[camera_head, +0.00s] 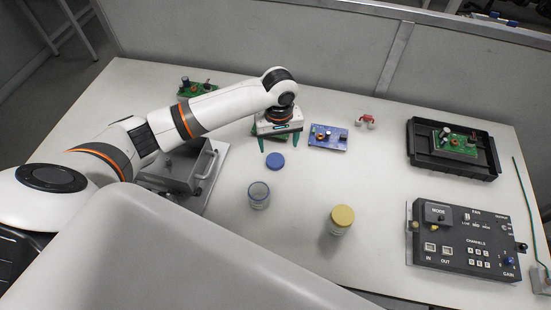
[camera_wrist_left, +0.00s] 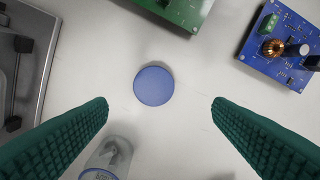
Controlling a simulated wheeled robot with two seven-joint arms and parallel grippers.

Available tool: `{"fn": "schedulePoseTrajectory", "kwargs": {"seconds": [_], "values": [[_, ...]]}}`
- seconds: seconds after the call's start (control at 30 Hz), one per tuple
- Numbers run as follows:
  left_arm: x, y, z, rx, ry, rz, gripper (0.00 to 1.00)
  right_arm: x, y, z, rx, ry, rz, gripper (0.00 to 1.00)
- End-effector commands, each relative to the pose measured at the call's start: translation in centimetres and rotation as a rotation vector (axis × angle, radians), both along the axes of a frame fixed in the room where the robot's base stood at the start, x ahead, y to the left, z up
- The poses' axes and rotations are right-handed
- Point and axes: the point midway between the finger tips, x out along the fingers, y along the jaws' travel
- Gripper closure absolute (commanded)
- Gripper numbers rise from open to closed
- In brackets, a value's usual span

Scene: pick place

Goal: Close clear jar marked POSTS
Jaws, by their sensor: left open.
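The clear jar (camera_head: 259,195) stands upright and open on the table, with its blue lid (camera_head: 275,161) lying flat on the table behind it. In the left wrist view the lid (camera_wrist_left: 154,86) lies centred between the fingers, and part of the jar (camera_wrist_left: 108,158) shows at the bottom edge, with a blue-edged label too cut off to read. My left gripper (camera_head: 281,149) points down above the lid, open and empty; its two green fingers (camera_wrist_left: 160,118) are spread wide, apart from the lid. My right gripper is not in view.
A second jar with a yellow lid (camera_head: 342,218) stands to the right. A blue circuit board (camera_head: 328,135) lies right of the gripper. A grey metal box (camera_head: 183,170) is at left, a black tray (camera_head: 474,168) and control box (camera_head: 463,240) at right. The table's middle is mostly clear.

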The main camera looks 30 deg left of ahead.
Motion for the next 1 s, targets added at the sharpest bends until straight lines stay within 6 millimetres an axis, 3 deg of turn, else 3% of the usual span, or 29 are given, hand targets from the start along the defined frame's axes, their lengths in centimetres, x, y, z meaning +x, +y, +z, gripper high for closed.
{"fn": "schedulePoseTrajectory", "kwargs": {"seconds": [0.2,0.57,0.83,1.0], "values": [[0.0,0.0,-2.3,-0.001,0.001,-0.002,0.25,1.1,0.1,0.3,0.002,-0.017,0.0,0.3],[-0.1,0.1,-2.6,0.001,0.001,-0.001,0.25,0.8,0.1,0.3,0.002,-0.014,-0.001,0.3],[-0.2,0.9,-6.3,0.001,0.002,-0.001,0.25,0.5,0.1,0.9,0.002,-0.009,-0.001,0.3],[-0.2,0.9,-7.6,0.001,0.0,-0.002,0.25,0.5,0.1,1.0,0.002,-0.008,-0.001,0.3]]}}
